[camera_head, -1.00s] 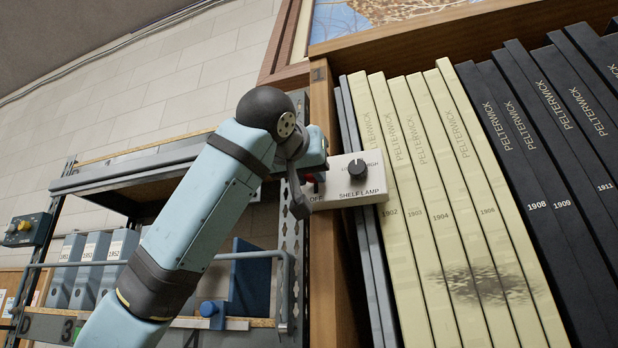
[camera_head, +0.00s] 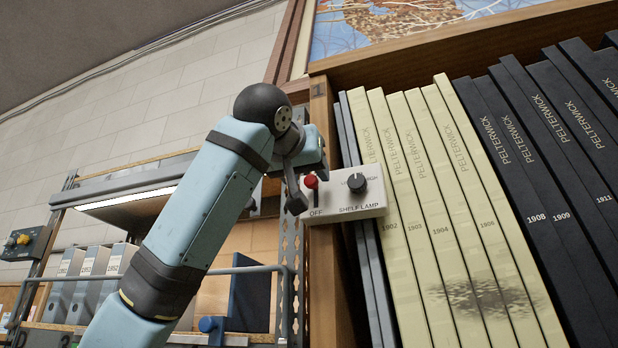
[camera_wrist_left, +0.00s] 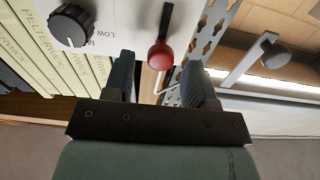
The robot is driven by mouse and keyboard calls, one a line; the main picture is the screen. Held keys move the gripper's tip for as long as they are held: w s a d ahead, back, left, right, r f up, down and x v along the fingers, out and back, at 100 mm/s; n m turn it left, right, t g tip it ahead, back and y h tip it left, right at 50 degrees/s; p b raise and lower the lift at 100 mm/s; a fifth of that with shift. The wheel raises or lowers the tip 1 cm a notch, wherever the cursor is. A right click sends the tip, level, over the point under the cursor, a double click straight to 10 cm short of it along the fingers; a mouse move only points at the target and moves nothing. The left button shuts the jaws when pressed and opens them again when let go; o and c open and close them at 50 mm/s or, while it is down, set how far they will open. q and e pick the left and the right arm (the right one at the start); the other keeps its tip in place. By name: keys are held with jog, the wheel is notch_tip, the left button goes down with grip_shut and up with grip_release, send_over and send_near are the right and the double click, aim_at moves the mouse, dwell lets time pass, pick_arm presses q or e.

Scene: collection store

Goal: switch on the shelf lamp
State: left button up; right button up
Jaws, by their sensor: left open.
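The white switch box (camera_head: 345,209) marked SHELF LAMP is fixed at the left edge of the bookcase. Its red-tipped lever (camera_head: 311,181) stands up, above the word OFF. A black dial (camera_head: 357,183) sits to its right. The shelf lamp (camera_head: 125,198), a strip under the left rack's upper shelf, glows white. My left gripper (camera_head: 300,196) is just left of the lever in the head view. In the left wrist view my left gripper (camera_wrist_left: 160,82) is open, with the red lever tip (camera_wrist_left: 160,55) at the gap between its fingers, apparently not pinched. My right gripper is not in view.
Cream volumes (camera_head: 437,215) and black volumes (camera_head: 545,180) stand tightly right of the box. A metal rack upright (camera_head: 290,270) and a rail are close at the left. Grey binders (camera_head: 90,275) stand on the rack.

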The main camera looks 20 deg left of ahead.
pick_arm(q)
jog(key=s+b, duration=0.4)
jog(key=s, duration=0.8)
jog(key=shift+s+a, duration=0.25)
jog(key=shift+s, duration=0.05)
jog(key=shift+w, duration=0.1)
